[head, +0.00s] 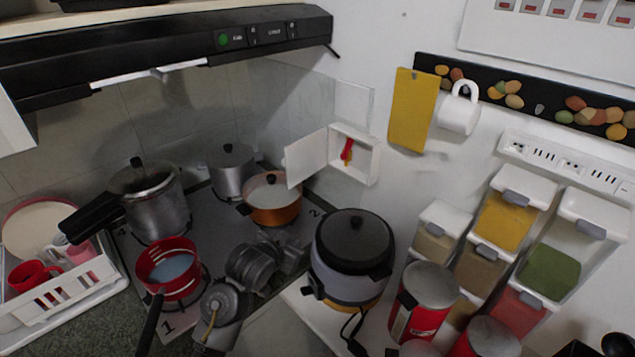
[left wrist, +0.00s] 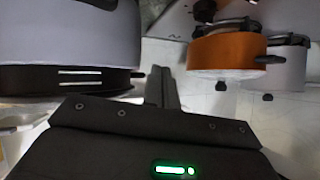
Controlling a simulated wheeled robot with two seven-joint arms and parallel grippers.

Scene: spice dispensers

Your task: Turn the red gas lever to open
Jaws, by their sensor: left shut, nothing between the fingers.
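The red gas lever (head: 347,150) sits inside a small white wall box (head: 365,160). The box's white door (head: 306,157) stands open to the left. My left gripper (head: 298,243) is over the stove's right side, below and left of the lever and apart from it. Its fingers are shut and empty; they show in the left wrist view (left wrist: 162,88), where the lever does not appear. My right gripper is not in view.
A rice cooker (head: 352,255) stands right of my left gripper. An orange pot (head: 272,203) stands behind it, below the open door. A red pan (head: 168,270) is on the stove's left front. Spice dispensers (head: 505,225) line the right wall.

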